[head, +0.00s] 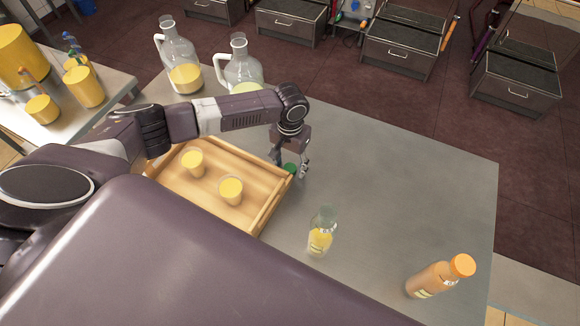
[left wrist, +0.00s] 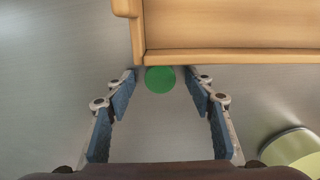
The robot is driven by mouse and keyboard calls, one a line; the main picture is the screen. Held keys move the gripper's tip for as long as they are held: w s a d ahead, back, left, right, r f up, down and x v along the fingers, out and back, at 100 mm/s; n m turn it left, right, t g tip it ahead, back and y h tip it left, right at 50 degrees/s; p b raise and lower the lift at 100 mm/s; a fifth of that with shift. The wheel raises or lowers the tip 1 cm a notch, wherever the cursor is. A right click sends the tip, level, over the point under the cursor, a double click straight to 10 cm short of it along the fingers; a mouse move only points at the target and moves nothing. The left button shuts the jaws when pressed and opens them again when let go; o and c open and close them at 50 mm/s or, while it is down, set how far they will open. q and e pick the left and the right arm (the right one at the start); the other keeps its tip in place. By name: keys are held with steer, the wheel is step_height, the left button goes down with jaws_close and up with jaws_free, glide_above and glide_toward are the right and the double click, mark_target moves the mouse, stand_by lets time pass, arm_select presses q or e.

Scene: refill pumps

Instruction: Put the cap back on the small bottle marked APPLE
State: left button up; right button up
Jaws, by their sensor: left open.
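A green cap (head: 290,168) lies on the grey table against the right edge of the wooden tray. It also shows in the left wrist view (left wrist: 160,79). My left gripper (head: 291,163) is open and low over the table, its fingers on either side of the cap. In the left wrist view the cap sits between the fingertips, apart from both. A small clear bottle (head: 321,236) with a yellow label stands upright and uncapped nearer the front; its label text is too small to read. My right gripper is not in view.
The wooden tray (head: 262,218) holds two yellow cups. An orange bottle (head: 432,279) with an orange cap stands at front right. Two glass jugs (head: 178,55) stand at the back left. The grey table's (head: 420,180) right half is mostly clear.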

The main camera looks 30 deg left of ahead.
mark_target(290, 168)
arm_select(q)
steer(key=c, duration=0.8)
steer(key=shift+c, duration=0.3)
steer(key=shift+r, duration=0.15)
step_height(290, 168, up, 20)
steer(key=b, duration=0.3)
